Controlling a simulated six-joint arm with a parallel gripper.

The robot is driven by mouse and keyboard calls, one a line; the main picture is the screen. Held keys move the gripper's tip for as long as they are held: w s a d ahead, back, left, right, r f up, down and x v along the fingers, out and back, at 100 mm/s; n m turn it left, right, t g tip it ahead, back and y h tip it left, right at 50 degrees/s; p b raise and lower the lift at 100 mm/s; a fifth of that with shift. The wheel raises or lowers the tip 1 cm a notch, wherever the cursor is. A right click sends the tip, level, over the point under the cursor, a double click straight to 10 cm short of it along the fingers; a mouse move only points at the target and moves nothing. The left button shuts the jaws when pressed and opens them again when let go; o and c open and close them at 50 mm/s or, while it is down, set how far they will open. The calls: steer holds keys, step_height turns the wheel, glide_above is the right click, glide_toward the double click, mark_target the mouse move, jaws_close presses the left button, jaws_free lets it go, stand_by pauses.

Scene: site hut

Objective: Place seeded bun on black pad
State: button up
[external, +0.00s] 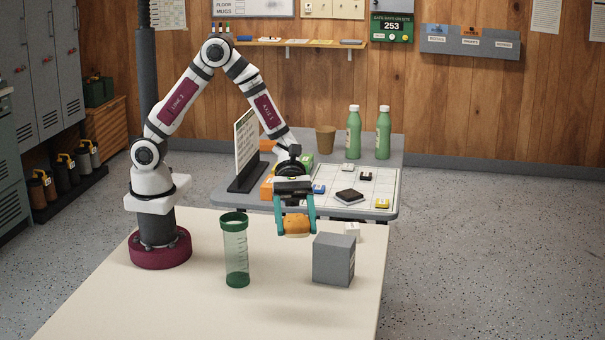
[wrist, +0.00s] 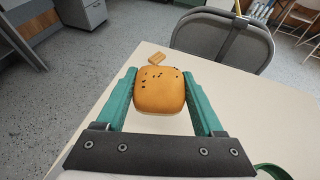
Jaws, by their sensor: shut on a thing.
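The seeded bun (external: 297,227) is golden brown, with dark seeds on its top in the wrist view (wrist: 158,92). My gripper (external: 296,233) has teal fingers shut on the bun's two sides, also in the wrist view (wrist: 159,78). In the external view it holds the bun near the far edge of the cream table; the height above it is hard to tell. A dark, flat block (external: 349,196), which looks like the black pad, lies on the white gridded board behind and right of my gripper. I cannot make the pad out in the wrist view.
A clear green-lidded container (external: 236,252) and a grey box (external: 334,260) stand on the cream table (external: 190,300). Small coloured blocks lie on the gridded board (external: 330,180). Two green bottles (external: 353,133), a brown cup (external: 325,139) and an upright panel (external: 246,146) stand behind.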

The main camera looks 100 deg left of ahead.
steer(key=w+a+n+t+y, duration=0.1)
steer(key=w+a, duration=0.1)
steer(key=a, duration=0.2)
steer(key=w+a+n+t, duration=0.2)
steer(key=a, duration=0.2)
steer(key=w+a+n+t+y, duration=0.1)
steer(key=w+a, duration=0.2)
steer(key=a, duration=0.1)
steer(key=shift+a+f+n+t+y, duration=0.1)
steer(key=shift+a+n+t+y, duration=0.05)
steer(key=shift+n+t+y, duration=0.2)
steer(key=w+a+n+t+y, duration=0.3)
steer(key=a, duration=0.8)
steer(key=n+t+y, duration=0.2)
steer(key=n+y, duration=0.5)
glide_above(348, 197)
steer(key=f, duration=1.1)
steer(key=shift+w+d+f, duration=0.1)
steer(key=shift+d+f, duration=0.1)
steer(key=shift+f, duration=0.2)
step_height(348, 197, down, 4)
steer(key=shift+a+f, duration=0.1)
steer(key=shift+a, duration=0.05)
steer(key=o, duration=1.4)
steer(key=shift+c, duration=0.2)
